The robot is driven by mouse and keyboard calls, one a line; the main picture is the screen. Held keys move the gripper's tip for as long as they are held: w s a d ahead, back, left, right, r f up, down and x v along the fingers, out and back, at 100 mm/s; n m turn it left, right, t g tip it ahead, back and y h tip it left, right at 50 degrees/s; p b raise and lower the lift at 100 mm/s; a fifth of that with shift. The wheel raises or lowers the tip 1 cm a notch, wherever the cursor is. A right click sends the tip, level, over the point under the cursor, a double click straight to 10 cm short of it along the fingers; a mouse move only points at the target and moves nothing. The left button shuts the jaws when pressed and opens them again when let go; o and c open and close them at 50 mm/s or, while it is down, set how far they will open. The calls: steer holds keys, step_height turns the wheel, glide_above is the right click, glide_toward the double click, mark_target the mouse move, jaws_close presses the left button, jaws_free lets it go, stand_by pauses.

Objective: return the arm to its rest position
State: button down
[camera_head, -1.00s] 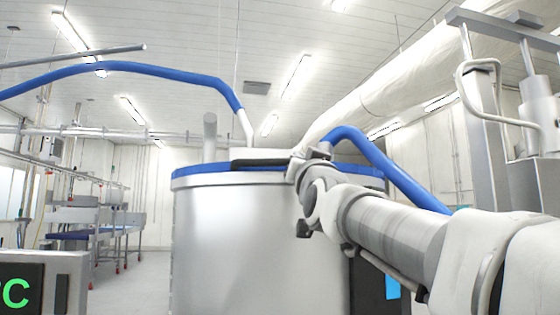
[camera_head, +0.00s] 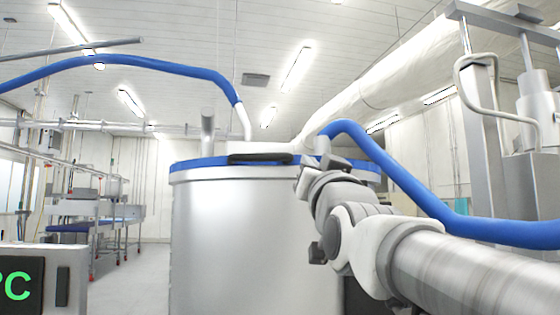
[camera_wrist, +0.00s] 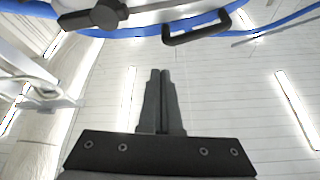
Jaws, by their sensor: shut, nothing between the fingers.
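My arm (camera_head: 450,270) reaches in from the lower right in the head view, in front of a large steel tank with a blue rim. The arm's far end overlaps the tank's right side in the picture; how far apart they are I cannot tell. In the wrist view my gripper (camera_wrist: 161,72) has its two dark fingers side by side, closed together and empty. The wrist camera faces the ceiling and its lights, with part of the blue rim along the top edge.
The steel tank (camera_head: 245,245) has a black handle (camera_head: 260,158) on its lid, also in the wrist view (camera_wrist: 197,30). Blue hoses (camera_head: 130,62) arch left and right. Steel tables (camera_head: 95,220) stand back left. A display box (camera_head: 45,285) is at lower left.

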steer(key=shift+s+f, duration=0.1)
steer(key=shift+f, duration=0.05)
steer(key=s+d+f+g+h, duration=0.1)
steer(key=s+f+g, duration=0.15)
steer(key=f, duration=0.55)
steer(key=s+d+f+n+g, duration=0.1)
steer(key=d+f+g, duration=0.15)
steer(key=f, duration=0.55)
steer(key=s+d+f+g+h, duration=0.1)
steer(key=f+g, duration=0.3)
steer(key=f, duration=0.5)
steer(key=s+d+f+g, duration=0.2)
steer(key=s+f+g, duration=0.2)
steer(key=s+f, duration=0.5)
steer(key=s+d+f+g, duration=0.2)
steer(key=s+f+g, duration=0.3)
steer(key=f, duration=0.6)
step_height(320, 180, up, 24)
steer(key=s+p, duration=0.2)
steer(key=p, duration=2.2)
steer(key=shift+s+a+n+t+h, duration=0.2)
steer(key=shift+n+t+h, duration=0.1)
steer(key=shift+h, duration=0.1)
steer(key=c, duration=1.5)
jaws_free()
steer(key=shift+c, duration=0.2)
